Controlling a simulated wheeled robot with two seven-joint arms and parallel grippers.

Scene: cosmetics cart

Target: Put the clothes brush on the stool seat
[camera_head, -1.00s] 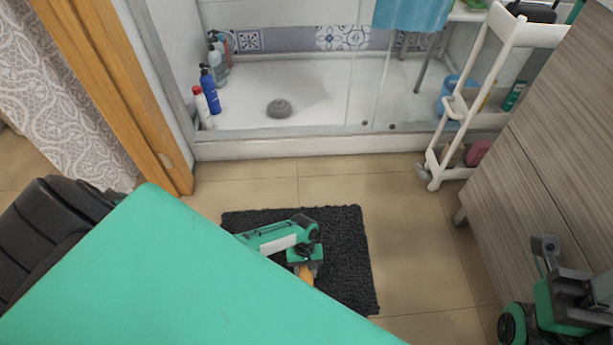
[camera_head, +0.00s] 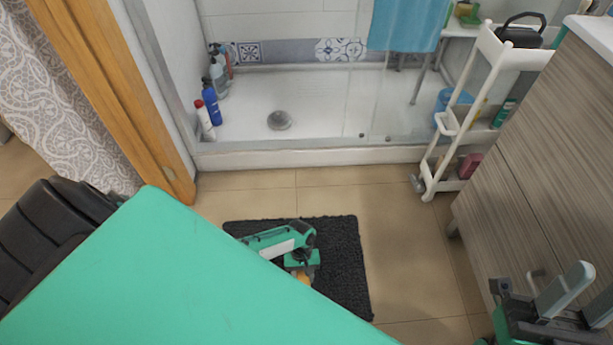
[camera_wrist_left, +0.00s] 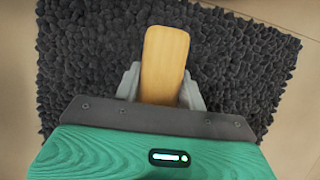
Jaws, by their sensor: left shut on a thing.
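My left gripper (camera_head: 302,266) is over the dark bath mat, pointing down. In the left wrist view its two grey fingers (camera_wrist_left: 160,88) are shut on a light wooden piece, which I take as the clothes brush (camera_wrist_left: 165,58). Only a bit of the brush (camera_head: 303,278) shows in the head view; my green body panel hides the rest. A white stool with grey legs, its seat (camera_head: 466,22) partly hidden by the blue towel, stands in the shower at the upper right. My right gripper (camera_head: 583,298) is at the lower right, its fingers apart and empty.
The dark mat (camera_head: 345,250) lies on the tiled floor. A white shelf cart (camera_head: 498,52) and a wood-grain cabinet (camera_head: 540,170) stand on the right. Bottles (camera_head: 211,105) stand in the shower tray at left. A low ledge (camera_head: 300,158) edges the shower.

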